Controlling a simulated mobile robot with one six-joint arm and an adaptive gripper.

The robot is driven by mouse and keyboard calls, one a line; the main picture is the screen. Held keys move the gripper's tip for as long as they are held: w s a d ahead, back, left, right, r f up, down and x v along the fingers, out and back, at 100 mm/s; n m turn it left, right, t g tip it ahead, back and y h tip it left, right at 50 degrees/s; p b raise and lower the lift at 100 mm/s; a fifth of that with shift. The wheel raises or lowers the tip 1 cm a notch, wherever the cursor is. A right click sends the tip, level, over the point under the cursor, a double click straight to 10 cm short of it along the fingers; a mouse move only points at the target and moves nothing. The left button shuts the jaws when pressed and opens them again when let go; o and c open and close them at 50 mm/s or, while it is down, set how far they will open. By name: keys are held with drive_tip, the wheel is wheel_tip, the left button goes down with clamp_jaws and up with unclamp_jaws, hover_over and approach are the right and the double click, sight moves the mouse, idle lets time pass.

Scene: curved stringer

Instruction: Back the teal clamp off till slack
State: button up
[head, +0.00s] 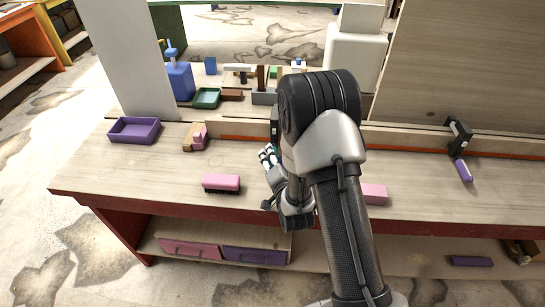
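A dark teal piece (275,130), which looks like part of the teal clamp, shows just left of my arm's black joint at the long board's edge. Most of it is hidden behind my arm, so its screw and jaws cannot be made out. My gripper (267,157) is low over the bench, left of my arm and just below that teal piece. Its fingers are small and partly covered by my wrist. I cannot tell whether they are open or shut, or whether they touch the clamp's handle.
A black clamp with a purple handle (464,170) sits on the board to the right. The wooden bench (100,177) holds a pink brush (221,183), a pink block (374,193), a purple tray (134,130) and a pink-and-brown piece (196,138). A green tray (207,98) stands behind.

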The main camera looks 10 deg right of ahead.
drive_tip(key=shift+c, duration=0.4)
clamp_jaws()
drive_tip(key=n+g+h, duration=0.1)
drive_tip(key=n, duration=0.2)
drive_tip(key=shift+a+r, duration=0.15)
drive_tip(key=shift+w+n+g+h, duration=0.1)
drive_tip(key=shift+n+g+h, duration=0.3)
drive_tip(key=shift+n+h, duration=0.65)
drive_tip(key=shift+n, duration=0.25)
drive_tip(key=shift+o, duration=0.4)
unclamp_jaws()
